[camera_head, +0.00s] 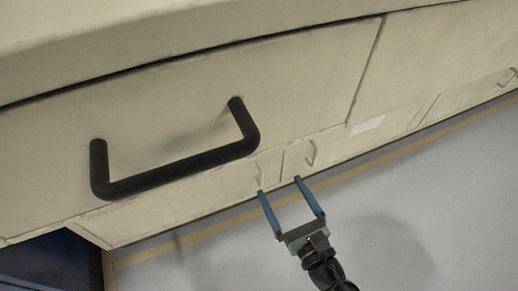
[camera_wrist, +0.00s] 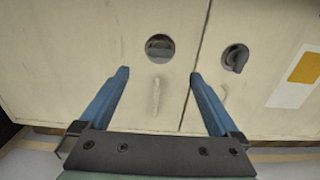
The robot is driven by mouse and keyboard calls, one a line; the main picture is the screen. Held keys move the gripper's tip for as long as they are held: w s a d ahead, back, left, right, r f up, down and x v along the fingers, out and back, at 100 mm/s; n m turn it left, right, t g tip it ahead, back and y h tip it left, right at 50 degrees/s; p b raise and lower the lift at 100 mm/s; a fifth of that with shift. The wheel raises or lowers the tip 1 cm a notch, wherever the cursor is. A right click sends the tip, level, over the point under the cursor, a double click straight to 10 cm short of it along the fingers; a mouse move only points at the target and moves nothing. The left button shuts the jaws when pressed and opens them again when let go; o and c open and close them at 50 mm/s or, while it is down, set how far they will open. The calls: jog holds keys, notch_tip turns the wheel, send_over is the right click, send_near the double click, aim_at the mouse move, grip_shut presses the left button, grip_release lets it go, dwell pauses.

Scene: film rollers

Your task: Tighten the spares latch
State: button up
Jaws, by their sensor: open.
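Two round dark latches sit on the cream cabinet front in the wrist view: a left latch (camera_wrist: 160,48) in a round recess, its grip roughly level, and a right latch (camera_wrist: 235,58) with its grip tilted nearer upright. No readable name shows which one is the spares latch. My gripper (camera_head: 292,186) is open and empty, its blue fingers pointing at the cabinet's lower doors. In the wrist view my gripper (camera_wrist: 157,75) has its fingertips just below and either side of the left latch. Whether they touch the door is unclear.
A large black handle (camera_head: 175,172) sticks out from the upper panel, left of my gripper. A pale handle (camera_head: 311,153) is on a lower door. A white and yellow label (camera_wrist: 297,80) lies right of the latches. The grey floor (camera_head: 430,210) is clear.

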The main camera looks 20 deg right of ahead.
jog(key=w+b, duration=0.3)
jog(key=w, duration=0.8)
jog(key=shift+w+a+b, duration=0.15)
jog(key=shift+w+b, duration=0.05)
jog(key=shift+b, duration=0.2)
jog(key=c, duration=1.4)
jog(key=shift+o, duration=0.2)
